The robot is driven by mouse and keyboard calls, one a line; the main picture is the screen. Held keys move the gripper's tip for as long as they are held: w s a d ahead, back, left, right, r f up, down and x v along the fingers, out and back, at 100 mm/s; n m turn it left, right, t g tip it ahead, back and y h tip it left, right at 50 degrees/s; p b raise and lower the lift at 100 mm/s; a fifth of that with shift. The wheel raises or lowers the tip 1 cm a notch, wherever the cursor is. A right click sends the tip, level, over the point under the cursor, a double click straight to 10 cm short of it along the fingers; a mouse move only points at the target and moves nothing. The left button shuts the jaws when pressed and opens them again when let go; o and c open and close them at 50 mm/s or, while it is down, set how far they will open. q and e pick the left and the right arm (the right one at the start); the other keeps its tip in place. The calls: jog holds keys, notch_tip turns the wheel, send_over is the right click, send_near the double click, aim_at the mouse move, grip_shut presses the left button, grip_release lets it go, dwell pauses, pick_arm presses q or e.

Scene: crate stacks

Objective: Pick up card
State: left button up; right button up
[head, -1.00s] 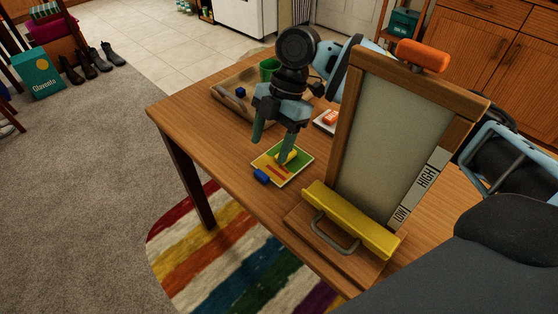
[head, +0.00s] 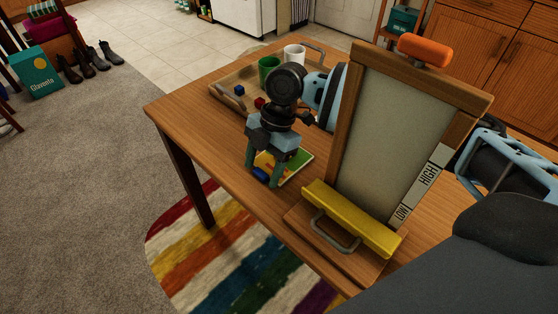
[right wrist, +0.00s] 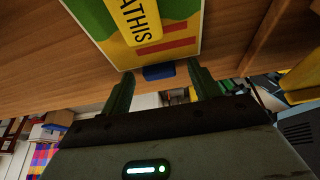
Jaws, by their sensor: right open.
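A card (head: 301,161) with a pale border and green, yellow and red areas lies on the table. In the right wrist view the card (right wrist: 180,42) carries a raised-looking yellow label reading "ATHIS", cut off at the frame edge. A blue piece (head: 260,174) sits at the card's near edge; it also shows in the right wrist view (right wrist: 158,73). My right gripper (head: 264,170) is open, pointing down, its green fingers on either side of the blue piece. I cannot tell whether they touch it. My arm hides part of the card. My left gripper is not in view.
A framed grey board (head: 390,140) with a yellow bar (head: 350,219) stands close to the right of my gripper. The left table edge is clear.

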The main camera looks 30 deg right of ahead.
jog(key=c, duration=1.1)
jog(key=shift+o, duration=0.2)
jog(key=shift+r, duration=0.15)
notch_tip(320, 180, up, 10)
jog(key=p, duration=0.1)
